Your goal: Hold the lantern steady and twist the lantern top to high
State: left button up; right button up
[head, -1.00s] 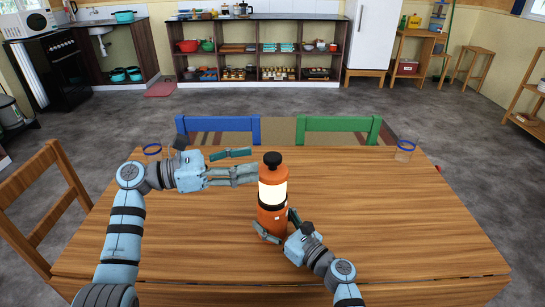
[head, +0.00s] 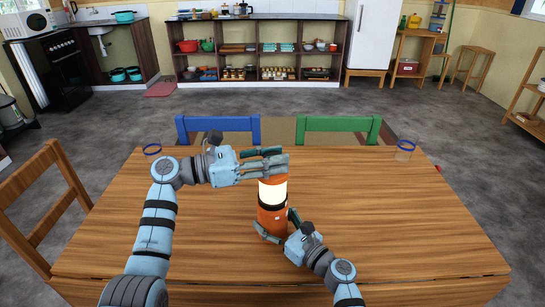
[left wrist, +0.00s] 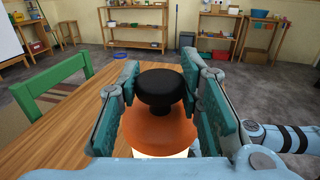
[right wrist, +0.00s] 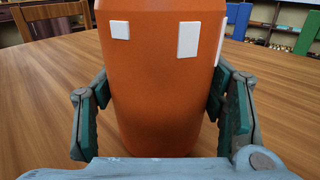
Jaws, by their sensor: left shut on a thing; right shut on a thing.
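The orange lantern (head: 272,218) stands upright on the wooden table, with a glowing white band (head: 272,192) in its middle. My right gripper (head: 275,226) is shut around its lower orange body, which fills the right wrist view (right wrist: 165,95). My left gripper (head: 270,162) is at the lantern's top, its fingers on both sides. In the left wrist view the black knob (left wrist: 160,88) sits on the orange top (left wrist: 160,130) between the left fingers. In the head view the left fingers hide the knob.
The wooden table (head: 380,220) is mostly clear.

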pick_arm(q)
jog(key=shift+f+n+t, duration=0.1)
jog(key=shift+n+t, duration=0.3)
jog(key=shift+t, duration=0.2)
jog(key=n+t+y, duration=0.2)
jog(key=t, duration=0.1)
jog(key=shift+d, duration=0.1)
jog(key=shift+n+t+y, duration=1.3)
jog(key=shift+n+t, duration=0.3)
jog(key=shift+t, duration=0.4)
jog(key=o, duration=1.2)
jog(key=shift+c, duration=0.2)
jog(key=v, duration=1.2)
